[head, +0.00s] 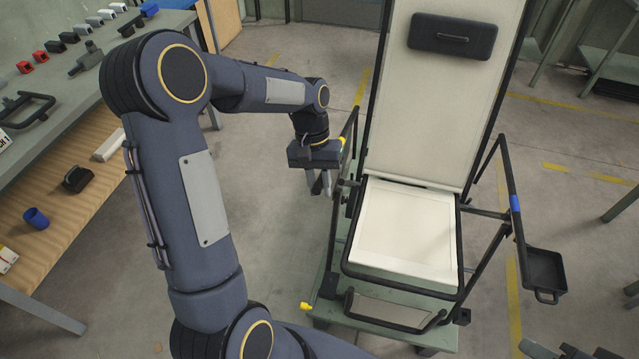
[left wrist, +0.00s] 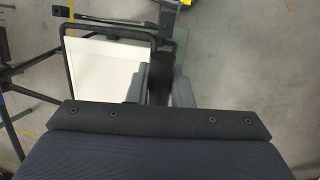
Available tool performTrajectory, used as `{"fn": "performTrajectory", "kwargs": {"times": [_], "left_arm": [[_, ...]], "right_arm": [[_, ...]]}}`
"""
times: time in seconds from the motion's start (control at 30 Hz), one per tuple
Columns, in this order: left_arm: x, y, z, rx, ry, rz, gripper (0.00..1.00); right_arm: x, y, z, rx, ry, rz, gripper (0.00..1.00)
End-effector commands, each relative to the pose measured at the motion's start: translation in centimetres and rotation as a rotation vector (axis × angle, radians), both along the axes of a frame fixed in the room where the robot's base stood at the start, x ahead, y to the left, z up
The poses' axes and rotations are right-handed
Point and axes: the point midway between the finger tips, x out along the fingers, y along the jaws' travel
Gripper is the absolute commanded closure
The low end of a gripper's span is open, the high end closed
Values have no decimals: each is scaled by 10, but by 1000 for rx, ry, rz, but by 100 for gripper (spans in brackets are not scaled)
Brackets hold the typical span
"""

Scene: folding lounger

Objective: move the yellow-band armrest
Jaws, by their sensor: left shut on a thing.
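The yellow-band armrest (head: 342,141) is a dark bar on the left side of the lounger (head: 408,235). Its yellow band shows just behind my left gripper (head: 320,187), which covers part of the bar. In the left wrist view, my left gripper (left wrist: 160,90) has its two grey fingers on either side of the dark armrest bar (left wrist: 160,74), shut on it. The pale seat lies just beside it there. Where the armrest joins the frame is partly hidden.
The blue-band armrest (head: 515,204) is on the lounger's right side, with a black tray (head: 545,272) beside it. A yellow knob (head: 306,306) sticks out low on the left. A workbench (head: 75,120) with tools stands at the left. Floor between bench and lounger is clear.

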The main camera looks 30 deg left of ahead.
Motion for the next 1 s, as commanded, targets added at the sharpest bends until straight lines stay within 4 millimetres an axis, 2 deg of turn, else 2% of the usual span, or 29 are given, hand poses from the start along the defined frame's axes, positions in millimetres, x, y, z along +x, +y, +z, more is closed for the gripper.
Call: {"fn": "performTrajectory", "kwargs": {"times": [0.03, 0.17, 0.5, 0.9, 1.0], "left_arm": [[1, 1, 0, 2, -6, 1, 77], [1, 0, 0, 1, -4, 1, 60], [2, 1, 4, 1, -4, 1, 60], [14, 17, 62, 1, -7, 3, 60], [16, 19, 70, 0, -5, 1, 60]], "right_arm": [[0, 0, 0, 0, 0, 0, 64], [0, 0, 0, 0, 0, 0, 64], [0, 0, -1, 0, 0, 0, 64], [0, 0, -6, 0, 0, 0, 64], [0, 0, -7, 0, 0, 0, 64]]}}
